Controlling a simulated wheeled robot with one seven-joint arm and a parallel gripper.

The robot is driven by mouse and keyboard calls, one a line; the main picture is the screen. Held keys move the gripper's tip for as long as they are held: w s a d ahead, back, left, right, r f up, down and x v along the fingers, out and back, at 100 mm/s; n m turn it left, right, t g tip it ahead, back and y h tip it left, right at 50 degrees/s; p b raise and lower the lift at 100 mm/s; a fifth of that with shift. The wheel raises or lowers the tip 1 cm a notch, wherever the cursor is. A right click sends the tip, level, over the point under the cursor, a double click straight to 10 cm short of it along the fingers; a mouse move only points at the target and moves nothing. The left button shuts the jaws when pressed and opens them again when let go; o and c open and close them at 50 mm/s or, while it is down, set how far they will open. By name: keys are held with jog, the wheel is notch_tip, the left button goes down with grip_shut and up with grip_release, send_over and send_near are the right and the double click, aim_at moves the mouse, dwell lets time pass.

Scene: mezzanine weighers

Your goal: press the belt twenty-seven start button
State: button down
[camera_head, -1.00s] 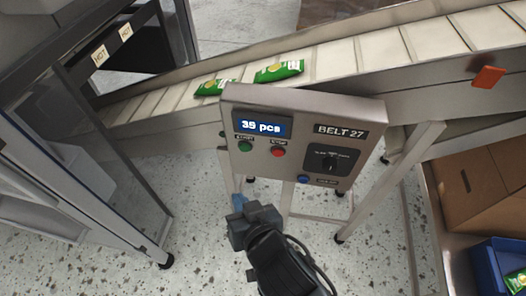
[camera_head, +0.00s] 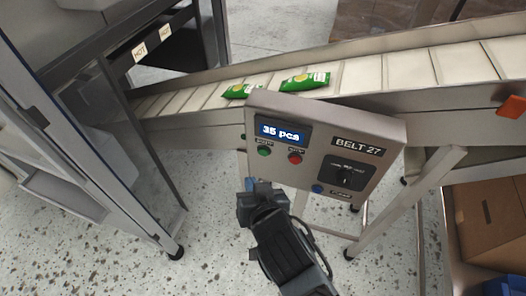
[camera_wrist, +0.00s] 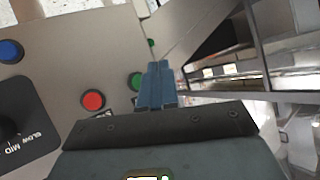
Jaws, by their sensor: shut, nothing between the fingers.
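The grey control panel (camera_head: 318,137), labelled BELT 27, stands before the conveyor. It carries a lit counter display (camera_head: 281,131), a green button (camera_head: 264,152) and a red button (camera_head: 295,158) under it, a blue button (camera_head: 318,189) and a black dial (camera_head: 346,176). My gripper (camera_head: 250,184) is shut and empty, its blue fingertips just below the green button in the head view. In the wrist view the fingertips (camera_wrist: 157,82) appear right beside the green button (camera_wrist: 135,81), with the red button (camera_wrist: 93,99) further left. I cannot see any contact.
Green packets (camera_head: 305,81) lie on the pale conveyor belt (camera_head: 360,73) behind the panel. A dark-framed machine (camera_head: 145,120) stands at left, and a metal support leg (camera_head: 408,200) at right. A cardboard box (camera_head: 490,225) is at far right. Speckled floor is open in front.

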aim_at(263, 152)
jog(key=shift+w+d, duration=0.3)
jog(key=shift+w, duration=0.6)
jog(key=shift+w+d, duration=0.35)
jog(key=shift+w, duration=0.5)
jog(key=shift+w+d, duration=0.3)
jog(key=shift+w, duration=0.6)
jog(key=shift+w, duration=0.1)
jog(key=shift+w+d, duration=0.15)
jog(key=shift+w, duration=0.15)
